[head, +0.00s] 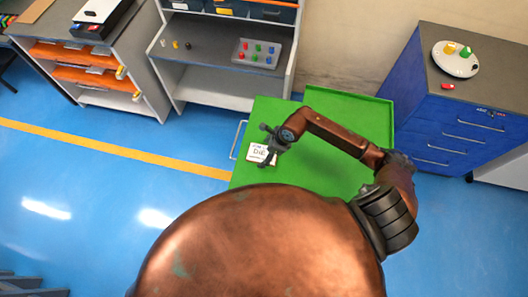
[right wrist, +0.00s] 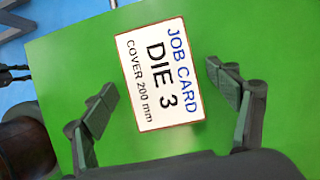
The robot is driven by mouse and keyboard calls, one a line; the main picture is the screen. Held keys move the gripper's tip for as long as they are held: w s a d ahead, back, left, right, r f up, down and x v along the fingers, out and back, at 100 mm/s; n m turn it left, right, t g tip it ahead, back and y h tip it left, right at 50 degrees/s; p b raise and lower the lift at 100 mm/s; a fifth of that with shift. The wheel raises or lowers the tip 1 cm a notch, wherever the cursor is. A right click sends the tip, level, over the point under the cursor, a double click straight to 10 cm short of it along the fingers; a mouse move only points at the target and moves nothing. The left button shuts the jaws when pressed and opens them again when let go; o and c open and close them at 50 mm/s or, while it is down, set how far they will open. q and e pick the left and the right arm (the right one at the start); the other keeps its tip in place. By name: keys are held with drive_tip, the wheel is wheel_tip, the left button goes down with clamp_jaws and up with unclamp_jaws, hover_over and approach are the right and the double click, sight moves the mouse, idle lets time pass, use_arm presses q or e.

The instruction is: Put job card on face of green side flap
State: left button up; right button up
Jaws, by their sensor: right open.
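The job card (right wrist: 160,80) is a white card with a thin brown edge, printed "JOB CARD DIE 3 COVER 200 mm". In the right wrist view it appears flat against a green face (right wrist: 70,45). In the head view the job card (head: 257,154) shows at the left part of the green cart (head: 320,170), partly covered by my right gripper (head: 266,146). My right gripper (right wrist: 160,84) is open, with one finger on each side of the card and green showing between. I cannot tell whether the card touches the green. My left gripper is out of view.
A grey handle (head: 238,139) sticks out at the cart's left. A blue drawer cabinet (head: 450,125) stands to its right, and a shelf unit (head: 215,55) with a parts tray (head: 257,53) behind. The blue floor (head: 110,185) on the left is clear.

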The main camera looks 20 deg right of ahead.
drive_tip(key=b+v, duration=0.1)
drive_tip(key=v, duration=1.1)
drive_tip(key=shift+r, duration=0.1)
